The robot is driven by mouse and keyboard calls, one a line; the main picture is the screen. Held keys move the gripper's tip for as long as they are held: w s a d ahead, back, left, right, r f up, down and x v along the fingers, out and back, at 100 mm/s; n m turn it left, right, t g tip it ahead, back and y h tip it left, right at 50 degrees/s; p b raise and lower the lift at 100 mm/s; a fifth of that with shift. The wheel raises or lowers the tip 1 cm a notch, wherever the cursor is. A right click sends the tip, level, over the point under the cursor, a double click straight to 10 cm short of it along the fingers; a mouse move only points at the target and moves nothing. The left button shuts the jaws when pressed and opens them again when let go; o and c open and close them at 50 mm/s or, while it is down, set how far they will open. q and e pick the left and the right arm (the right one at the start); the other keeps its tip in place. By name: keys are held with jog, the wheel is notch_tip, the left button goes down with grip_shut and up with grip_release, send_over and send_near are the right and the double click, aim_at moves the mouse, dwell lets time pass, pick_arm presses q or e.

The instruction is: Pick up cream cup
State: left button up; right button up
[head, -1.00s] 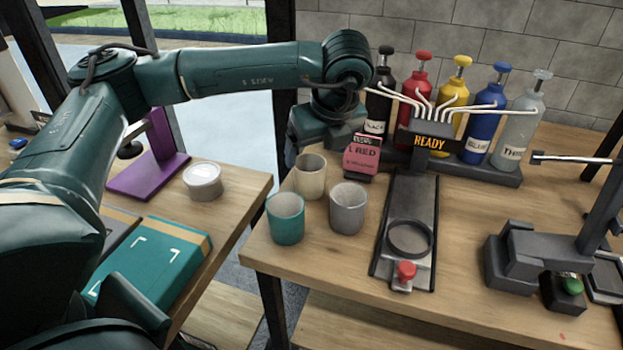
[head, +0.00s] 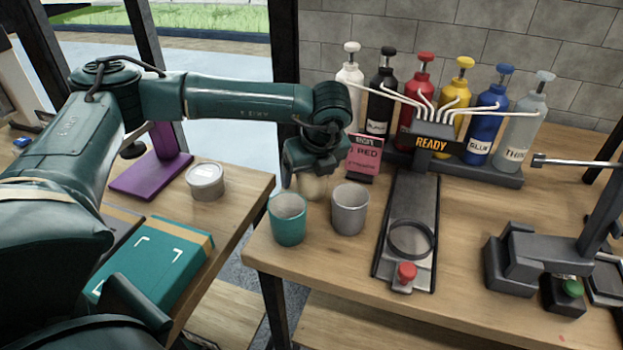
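The cream cup (head: 312,188) stands on the wooden table behind the teal cup (head: 287,220) and the grey cup (head: 349,210). My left gripper (head: 308,172) is directly over the cream cup and hides its rim and upper part. One dark finger shows just left of the cup. The other finger is hidden, so I cannot tell whether the gripper is open or touches the cup. My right gripper is not in view.
A pink card (head: 364,154) stands close right of my gripper. Behind are several pump bottles (head: 420,95) and the dispenser reading READY (head: 431,143), with a round holder (head: 411,238) in front. A lidded tub (head: 205,181) sits on the left table.

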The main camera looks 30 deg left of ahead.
pick_arm(q)
jog(key=c, duration=0.9)
jog(key=shift+r, duration=0.1)
jog(key=shift+c, duration=0.4)
